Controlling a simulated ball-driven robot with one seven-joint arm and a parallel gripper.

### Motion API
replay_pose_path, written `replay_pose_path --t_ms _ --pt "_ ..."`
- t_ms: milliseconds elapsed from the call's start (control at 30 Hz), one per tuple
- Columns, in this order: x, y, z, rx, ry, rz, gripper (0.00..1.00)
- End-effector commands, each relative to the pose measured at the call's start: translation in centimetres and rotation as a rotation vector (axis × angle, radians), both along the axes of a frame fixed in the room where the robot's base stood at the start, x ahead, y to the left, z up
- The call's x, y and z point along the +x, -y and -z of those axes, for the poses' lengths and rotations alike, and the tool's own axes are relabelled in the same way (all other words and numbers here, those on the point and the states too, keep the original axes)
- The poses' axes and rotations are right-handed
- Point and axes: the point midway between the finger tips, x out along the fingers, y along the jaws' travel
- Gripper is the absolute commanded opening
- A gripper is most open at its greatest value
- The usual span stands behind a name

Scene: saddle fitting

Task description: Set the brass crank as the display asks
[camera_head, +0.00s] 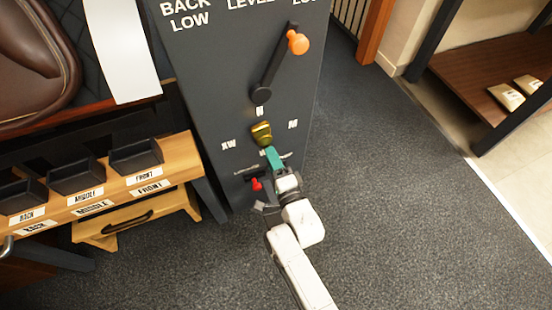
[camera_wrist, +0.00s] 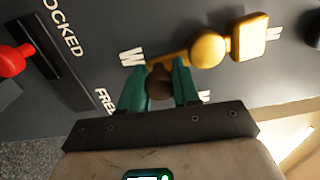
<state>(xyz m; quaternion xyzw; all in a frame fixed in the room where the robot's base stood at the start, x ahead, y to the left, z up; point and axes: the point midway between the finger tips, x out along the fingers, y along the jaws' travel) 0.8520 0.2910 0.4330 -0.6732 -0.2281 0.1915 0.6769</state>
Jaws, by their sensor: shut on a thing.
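The brass crank (camera_head: 261,131) is on the dark grey front of a tall cabinet, among white letter marks. In the wrist view its round hub (camera_wrist: 208,48) and square block (camera_wrist: 248,37) show, with an arm running left to a dark brown knob (camera_wrist: 160,84). My gripper (camera_head: 273,158) reaches up to it from below. In the wrist view its green fingers (camera_wrist: 160,88) are shut on the brown knob, one on each side. The crank's lower end is partly hidden by my fingers in the head view.
A red-knobbed lever (camera_head: 257,184) sits in a slot marked LOCKED and FREE, close beside my gripper. Above the crank is a black lever with an orange knob (camera_head: 298,42). A wooden bench (camera_head: 180,158) with black bins stands left. Carpet lies open to the right.

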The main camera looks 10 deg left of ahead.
Motion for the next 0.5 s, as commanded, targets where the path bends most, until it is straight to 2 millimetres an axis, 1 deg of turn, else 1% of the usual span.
replay_pose_path --t_ms 33,200,500 --pt "-0.19 -0.14 0.25 0.024 -0.016 -0.001 0.0" --pt "-0.34 -0.36 0.24 0.087 -0.06 -0.001 0.0" --pt "-0.45 -0.49 0.2 0.135 -0.094 -0.001 0.0"
